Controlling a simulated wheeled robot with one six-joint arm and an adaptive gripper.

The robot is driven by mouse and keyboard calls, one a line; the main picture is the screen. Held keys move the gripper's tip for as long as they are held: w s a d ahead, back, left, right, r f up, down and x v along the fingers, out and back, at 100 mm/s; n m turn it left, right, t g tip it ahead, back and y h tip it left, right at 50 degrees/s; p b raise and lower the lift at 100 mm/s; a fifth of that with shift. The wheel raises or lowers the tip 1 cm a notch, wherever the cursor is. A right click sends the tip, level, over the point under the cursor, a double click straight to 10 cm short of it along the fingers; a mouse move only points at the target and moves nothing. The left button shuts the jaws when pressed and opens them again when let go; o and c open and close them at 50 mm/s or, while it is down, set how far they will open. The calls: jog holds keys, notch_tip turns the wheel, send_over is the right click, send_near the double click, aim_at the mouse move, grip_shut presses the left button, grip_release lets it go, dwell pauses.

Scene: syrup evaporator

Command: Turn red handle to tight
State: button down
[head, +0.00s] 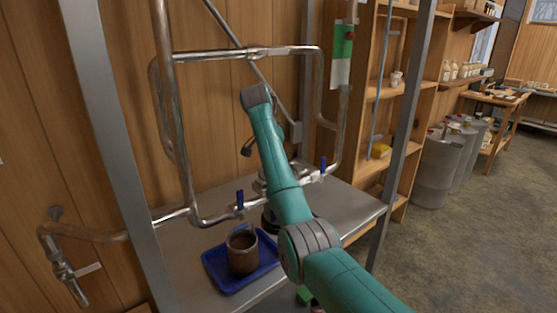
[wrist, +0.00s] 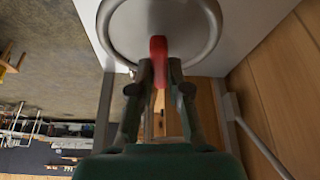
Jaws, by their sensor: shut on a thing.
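The red handle (wrist: 158,48) shows in the wrist view, upright in the picture against a round metal body (wrist: 205,30). My gripper (wrist: 160,72) has its two fingers closed on the lower part of the handle, one on each side. In the head view my teal arm reaches over the steel table toward the pipework and covers the handle and most of my gripper. No mark showing how tight the handle is can be read.
Steel pipes (head: 185,130) with blue-handled valves (head: 240,199) frame the area around my arm. A brown mug (head: 242,252) stands on a blue tray (head: 225,279) on the steel table (head: 345,203). Metal drums (head: 437,170) stand at the right, with open floor before them.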

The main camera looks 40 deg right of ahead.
jog(key=shift+m, duration=0.6)
jog(key=shift+w, duration=0.1)
jog(key=c, duration=1.1)
grip_release()
